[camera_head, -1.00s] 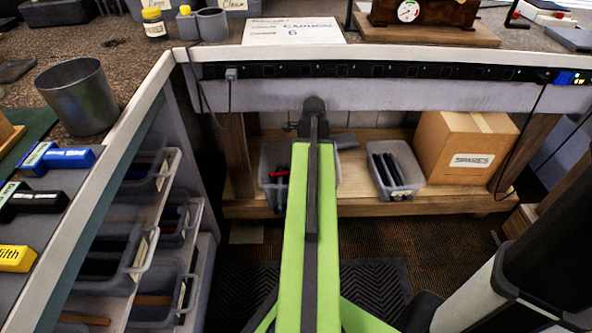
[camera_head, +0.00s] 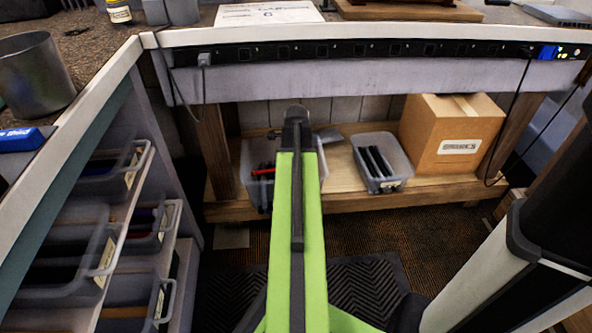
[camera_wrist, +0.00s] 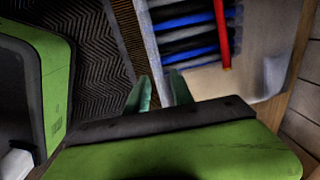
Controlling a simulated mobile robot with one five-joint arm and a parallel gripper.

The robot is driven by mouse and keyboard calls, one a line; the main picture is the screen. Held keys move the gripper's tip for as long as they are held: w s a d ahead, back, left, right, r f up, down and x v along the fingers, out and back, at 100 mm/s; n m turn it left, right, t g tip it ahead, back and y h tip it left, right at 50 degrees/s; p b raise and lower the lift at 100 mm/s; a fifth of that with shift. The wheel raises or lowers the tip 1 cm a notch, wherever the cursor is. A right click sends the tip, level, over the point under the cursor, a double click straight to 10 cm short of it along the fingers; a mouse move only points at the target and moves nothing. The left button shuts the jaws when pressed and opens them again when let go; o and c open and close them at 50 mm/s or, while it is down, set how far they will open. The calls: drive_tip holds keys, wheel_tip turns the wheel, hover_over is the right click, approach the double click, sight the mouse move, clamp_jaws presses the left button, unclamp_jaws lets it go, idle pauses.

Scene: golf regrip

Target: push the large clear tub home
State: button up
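The large clear tub (camera_head: 256,155) stands on the low wooden shelf under the bench, partly hidden behind my arm. Red and dark items show in it. In the wrist view the tub (camera_wrist: 255,75) fills the upper middle and right, with blue and dark rods and a red one inside. My gripper (camera_wrist: 160,92) is open, its two green fingertips apart at the tub's floor-side wall. I cannot tell whether they touch it. In the head view the fingers are hidden behind my wrist.
A smaller tub of dark items (camera_head: 382,178) and a cardboard box (camera_head: 450,130) share the low shelf (camera_head: 350,208) to the right. A rack with tubs (camera_head: 75,265) stands at left. The bench's front edge (camera_head: 350,35) lies above. A dark mat (camera_head: 370,285) covers floor below.

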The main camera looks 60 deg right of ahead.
drive_tip(key=f+b, duration=0.2)
drive_tip(key=f, duration=0.1)
drive_tip(key=f+b, duration=0.5)
drive_tip(key=f, duration=0.1)
drive_tip(key=shift+w+d+f+b, duration=0.2)
drive_tip(key=shift+w+d+b, duration=0.1)
drive_tip(key=shift+d+b, duration=0.1)
drive_tip(key=shift+r, duration=0.1)
clamp_jaws()
idle(0.6)
